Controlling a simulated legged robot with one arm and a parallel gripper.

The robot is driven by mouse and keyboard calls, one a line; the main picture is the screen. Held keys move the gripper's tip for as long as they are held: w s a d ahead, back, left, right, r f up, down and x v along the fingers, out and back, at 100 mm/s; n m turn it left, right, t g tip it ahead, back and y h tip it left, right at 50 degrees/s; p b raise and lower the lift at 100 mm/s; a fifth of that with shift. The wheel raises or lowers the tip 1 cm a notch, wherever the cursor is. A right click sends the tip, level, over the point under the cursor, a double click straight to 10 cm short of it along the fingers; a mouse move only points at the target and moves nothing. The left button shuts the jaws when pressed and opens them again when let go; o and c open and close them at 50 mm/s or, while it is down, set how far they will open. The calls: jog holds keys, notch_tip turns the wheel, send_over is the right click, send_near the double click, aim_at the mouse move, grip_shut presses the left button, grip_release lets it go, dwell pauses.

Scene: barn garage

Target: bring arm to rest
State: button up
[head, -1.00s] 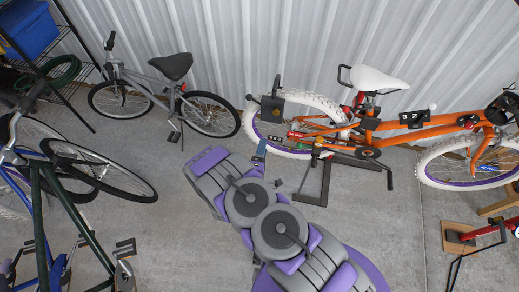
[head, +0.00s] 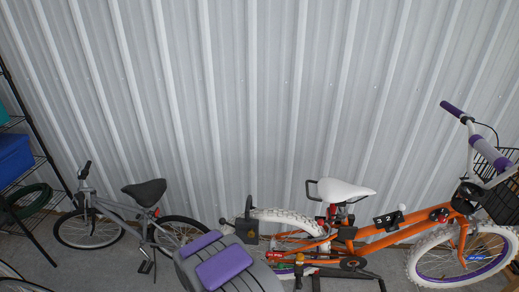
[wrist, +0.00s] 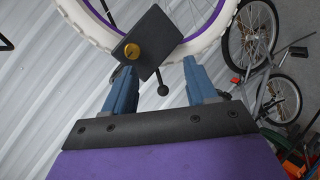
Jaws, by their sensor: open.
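My gripper (wrist: 158,72) shows in the wrist view with its two blue fingers apart. A black box with a gold disc (wrist: 148,45) and a small black knobbed lever lies in front of the fingertips, close to a white bicycle tyre (wrist: 222,28). I cannot tell whether the fingers touch the box. In the head view, my grey and purple arm reaches up from the bottom edge, and my gripper is not seen there. A black padlock-like box (head: 246,231) shows just beyond the arm, beside the orange bicycle's rear wheel.
The orange bicycle (head: 385,240) with white tyres stands on the right against the corrugated metal wall (head: 260,100). A small grey bicycle (head: 115,208) stands at the left. A dark rack (head: 38,140) with a blue bin (head: 14,160) is at the far left. Some concrete floor is clear between bicycles.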

jog(key=s+d+r+m+g+y+b, duration=0.1)
jog(key=s+d+r+m+g+y, duration=0.2)
jog(key=r, duration=0.6)
jog(key=s+d+r+m+g+y, duration=0.15)
jog(key=s+r+g, duration=0.3)
jog(key=r, duration=0.45)
jog(key=s+d+r+m+g+h, duration=0.1)
jog(key=s+d+r, duration=0.3)
jog(key=s, duration=0.6)
jog(key=s+d+r+m+g+h+b, duration=0.1)
jog(key=s+d+r+m+g, duration=0.1)
jog(key=s+d, duration=0.5)
jog(key=s+d+r+m+g+h, duration=0.1)
jog(key=s+d+r, duration=0.5)
jog(key=s, duration=0.8)
jog(key=shift+m+g, duration=0.85)
jog(key=shift+g, duration=0.3)
